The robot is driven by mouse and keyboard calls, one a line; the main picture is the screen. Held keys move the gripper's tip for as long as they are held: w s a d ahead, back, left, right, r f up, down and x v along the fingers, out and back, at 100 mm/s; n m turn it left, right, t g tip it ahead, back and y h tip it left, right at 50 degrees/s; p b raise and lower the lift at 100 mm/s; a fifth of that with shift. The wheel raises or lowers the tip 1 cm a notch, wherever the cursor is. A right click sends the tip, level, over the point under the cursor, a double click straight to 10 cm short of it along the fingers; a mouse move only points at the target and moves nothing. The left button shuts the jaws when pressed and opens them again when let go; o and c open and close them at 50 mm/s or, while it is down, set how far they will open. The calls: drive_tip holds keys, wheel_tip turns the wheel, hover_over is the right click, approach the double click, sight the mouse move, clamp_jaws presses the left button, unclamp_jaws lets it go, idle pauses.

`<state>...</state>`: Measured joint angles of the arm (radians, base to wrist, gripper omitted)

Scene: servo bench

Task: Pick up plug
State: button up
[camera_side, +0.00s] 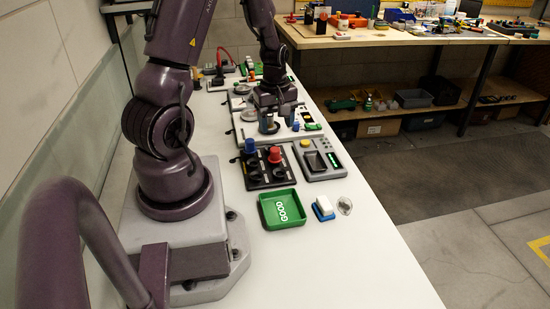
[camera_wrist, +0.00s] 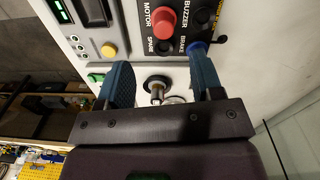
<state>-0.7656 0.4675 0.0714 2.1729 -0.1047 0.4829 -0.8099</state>
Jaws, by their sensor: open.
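A black socket panel (camera_side: 262,177) labelled MOTOR, BUZZER, SPARE and BRAKE lies on the white bench. A red plug (camera_side: 275,154) and a blue plug (camera_side: 251,145) stand upright in it. In the wrist view the red plug (camera_wrist: 163,20) is by MOTOR, and the blue plug (camera_wrist: 196,49) is by BRAKE, partly hidden by a finger. My gripper (camera_side: 281,123) is open above the bench, beyond the panel in the side view. In the wrist view its blue-padded fingers (camera_wrist: 160,60) are apart, with a round metallic part (camera_wrist: 156,87) visible between them, seemingly below; I cannot tell what it is.
A grey device (camera_side: 318,162) with a yellow button stands right of the panel. A green GOOD tray (camera_side: 268,220), a blue-and-white block (camera_side: 323,208) and a small clear item (camera_side: 344,206) lie nearer. The bench front is clear.

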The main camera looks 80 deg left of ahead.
sight(275, 149)
wheel_tip(275, 149, down, 4)
drive_tip(key=shift+f, duration=0.25)
drive_tip(key=shift+s+a+f, duration=0.15)
drive_tip(key=shift+f, duration=2.45)
drive_tip(key=c, duration=1)
